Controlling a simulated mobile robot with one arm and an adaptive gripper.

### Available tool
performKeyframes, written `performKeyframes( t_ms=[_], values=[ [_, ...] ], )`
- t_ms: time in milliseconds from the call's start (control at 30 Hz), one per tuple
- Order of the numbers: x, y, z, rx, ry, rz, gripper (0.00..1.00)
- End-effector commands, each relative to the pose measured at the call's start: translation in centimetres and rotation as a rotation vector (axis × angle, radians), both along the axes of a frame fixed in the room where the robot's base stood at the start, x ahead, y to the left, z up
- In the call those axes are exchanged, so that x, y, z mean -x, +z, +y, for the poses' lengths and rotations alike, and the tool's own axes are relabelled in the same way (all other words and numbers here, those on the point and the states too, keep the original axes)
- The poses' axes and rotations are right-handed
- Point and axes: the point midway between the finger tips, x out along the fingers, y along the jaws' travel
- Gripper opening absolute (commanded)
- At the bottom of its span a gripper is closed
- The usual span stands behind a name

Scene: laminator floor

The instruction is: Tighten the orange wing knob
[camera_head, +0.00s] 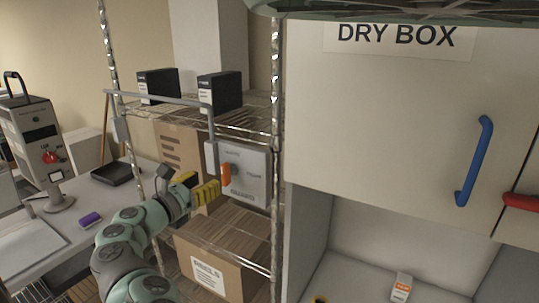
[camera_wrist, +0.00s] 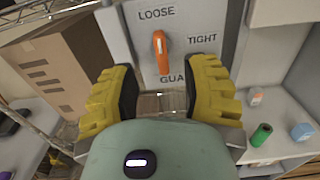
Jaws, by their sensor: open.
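The orange wing knob (camera_head: 226,174) sits on a light grey panel (camera_head: 252,175) fixed at the wire shelf. In the wrist view the knob (camera_wrist: 161,52) is upright, its long axis close to the line from LOOSE above to GUARD, partly hidden, below. The word TIGHT is to its right. My gripper (camera_head: 207,190) has yellow fingers and is in front of the panel, at the left of the knob in the head view. In the wrist view my gripper (camera_wrist: 165,88) is open and empty, its fingers either side below the knob, apart from it.
Wire shelves (camera_head: 235,120) with black boxes surround the panel, with cardboard boxes (camera_head: 215,255) below. The dry box cabinet (camera_head: 390,110) with a blue handle (camera_head: 474,160) stands at right. A desk (camera_head: 60,225) is at left.

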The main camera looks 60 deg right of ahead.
Motion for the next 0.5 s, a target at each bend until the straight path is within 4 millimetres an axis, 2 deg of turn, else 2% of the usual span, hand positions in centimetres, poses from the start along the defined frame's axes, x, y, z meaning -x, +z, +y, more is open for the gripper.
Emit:
performKeyframes(
  t_ms=[500],
  values=[
    [-0.3,0.2,-4.1,0.002,-0.004,-0.002,0.46]
  ],
)
